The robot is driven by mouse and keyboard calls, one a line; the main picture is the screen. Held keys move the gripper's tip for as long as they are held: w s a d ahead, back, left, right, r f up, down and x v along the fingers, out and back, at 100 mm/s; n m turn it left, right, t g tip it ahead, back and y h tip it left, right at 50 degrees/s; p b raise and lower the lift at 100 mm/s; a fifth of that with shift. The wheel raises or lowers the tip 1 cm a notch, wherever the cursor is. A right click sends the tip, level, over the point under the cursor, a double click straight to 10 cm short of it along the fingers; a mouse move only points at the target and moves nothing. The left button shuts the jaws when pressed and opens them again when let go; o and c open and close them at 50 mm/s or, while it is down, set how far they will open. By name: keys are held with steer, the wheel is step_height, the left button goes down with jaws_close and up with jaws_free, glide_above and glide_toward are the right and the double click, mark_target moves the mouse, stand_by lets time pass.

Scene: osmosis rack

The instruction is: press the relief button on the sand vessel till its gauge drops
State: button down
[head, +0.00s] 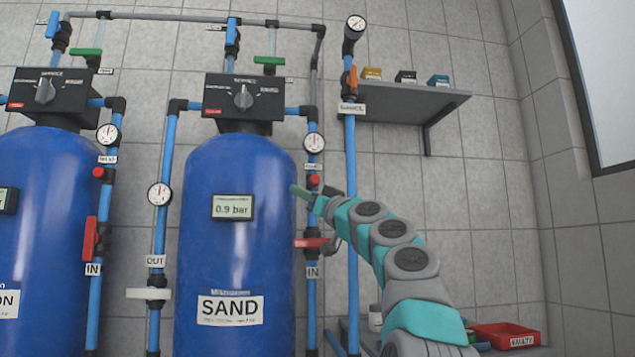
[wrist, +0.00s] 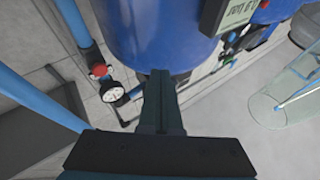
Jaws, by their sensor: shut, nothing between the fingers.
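The blue sand vessel (head: 238,262) stands in the middle of the head view, and its display (head: 232,207) reads 0.9 bar. On the IN pipe at its right, a round gauge (head: 314,142) sits above a red button (head: 315,180). My gripper (head: 297,190) is shut and empty, with its tip by the vessel's right side, close to the button in the picture. In the wrist view, the shut fingers (wrist: 160,76) point at the vessel (wrist: 150,35). The red button (wrist: 99,70) and the gauge (wrist: 113,93) are to their left, apart from them.
A red valve handle (head: 311,243) lies crosswise on the IN pipe below the button. A blue pipe (head: 351,165) runs upright to the right. A second blue vessel (head: 55,200) with its own red button (head: 98,172) stands at left. A grey shelf (head: 415,100) is on the wall.

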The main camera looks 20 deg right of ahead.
mark_target(319, 181)
steer(key=s+d+r+t, duration=0.2)
steer(key=s+d+r, duration=0.1)
steer(key=d+r, duration=0.1)
steer(key=shift+s+d+r+t+h, duration=0.15)
steer(key=shift+d+r+t+h, duration=0.1)
steer(key=shift+d+t+h, duration=0.1)
steer(key=w+d+p, duration=0.2)
steer(key=w+p, duration=0.5)
steer(key=w, duration=0.1)
steer(key=shift+w+d, duration=0.25)
steer(key=shift+w+p, duration=0.1)
steer(key=shift+p, duration=0.3)
stand_by(1.7)
steer(key=shift+w+d+p, duration=0.1)
steer(key=shift+w+p, duration=0.2)
steer(key=shift+p, duration=0.2)
